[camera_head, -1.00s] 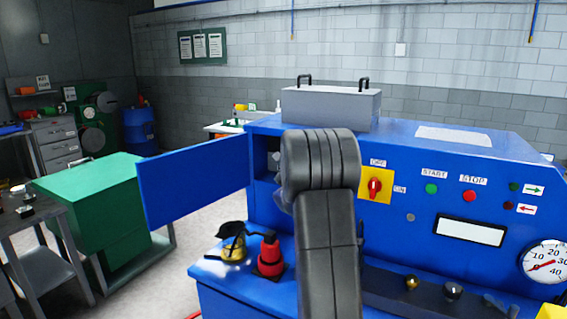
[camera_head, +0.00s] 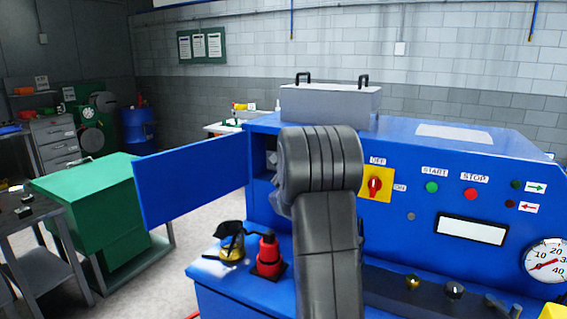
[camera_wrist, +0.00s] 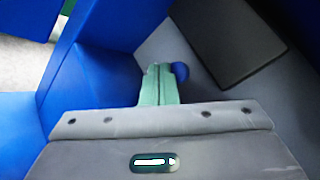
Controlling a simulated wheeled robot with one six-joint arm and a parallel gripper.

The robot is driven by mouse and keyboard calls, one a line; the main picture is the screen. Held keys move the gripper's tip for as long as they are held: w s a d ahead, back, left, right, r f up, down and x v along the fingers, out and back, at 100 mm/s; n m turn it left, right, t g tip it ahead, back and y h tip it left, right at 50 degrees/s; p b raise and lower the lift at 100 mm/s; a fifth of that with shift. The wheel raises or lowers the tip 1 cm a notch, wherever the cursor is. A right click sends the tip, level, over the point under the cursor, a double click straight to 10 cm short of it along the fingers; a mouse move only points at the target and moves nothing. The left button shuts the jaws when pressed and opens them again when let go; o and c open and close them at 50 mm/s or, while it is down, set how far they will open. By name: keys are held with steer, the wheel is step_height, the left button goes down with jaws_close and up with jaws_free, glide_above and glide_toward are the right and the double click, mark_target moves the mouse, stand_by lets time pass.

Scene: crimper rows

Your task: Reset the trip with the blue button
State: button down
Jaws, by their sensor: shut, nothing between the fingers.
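The blue button (camera_wrist: 181,71) shows in the wrist view as a small round blue shape on a grey surface, just right of my fingertips. My gripper (camera_wrist: 158,70) is shut with nothing between its green fingers. Its tips are right beside the button and cover part of it; I cannot tell whether they touch it. In the head view my arm hides the gripper and the button. The blue machine (camera_head: 470,160) has an open door (camera_head: 190,180) on its left, and my arm reaches toward the opening beside it.
Blue walls (camera_wrist: 95,80) stand close on the left of my gripper, and a dark plate (camera_wrist: 228,35) is at the right. A red bottle (camera_head: 268,257) and a yellow-based can (camera_head: 231,245) stand on the ledge below the opening. A yellow switch (camera_head: 376,184) is right of my arm.

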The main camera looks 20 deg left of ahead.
steer(key=s, duration=0.1)
steer(key=s+b, duration=0.1)
steer(key=s, duration=0.1)
steer(key=s+b, duration=0.1)
steer(key=shift+s+a, duration=0.3)
steer(key=shift+a, duration=0.05)
stand_by(0.4)
steer(key=shift+w+d+r+p, duration=0.15)
steer(key=shift+w+p, duration=0.35)
steer(key=shift+w, duration=0.15)
steer(key=shift+w+f+b, duration=0.2)
steer(key=shift+f+b, duration=0.1)
steer(key=shift+b, duration=0.2)
steer(key=shift+f+b, duration=0.1)
steer(key=shift+b, duration=0.45)
steer(key=b, duration=0.2)
steer(key=shift+s+b, duration=0.2)
steer(key=shift+b, duration=0.1)
steer(key=shift+s+r+b, duration=0.1)
steer(key=shift+r+b, duration=0.1)
steer(key=shift+b, duration=0.65)
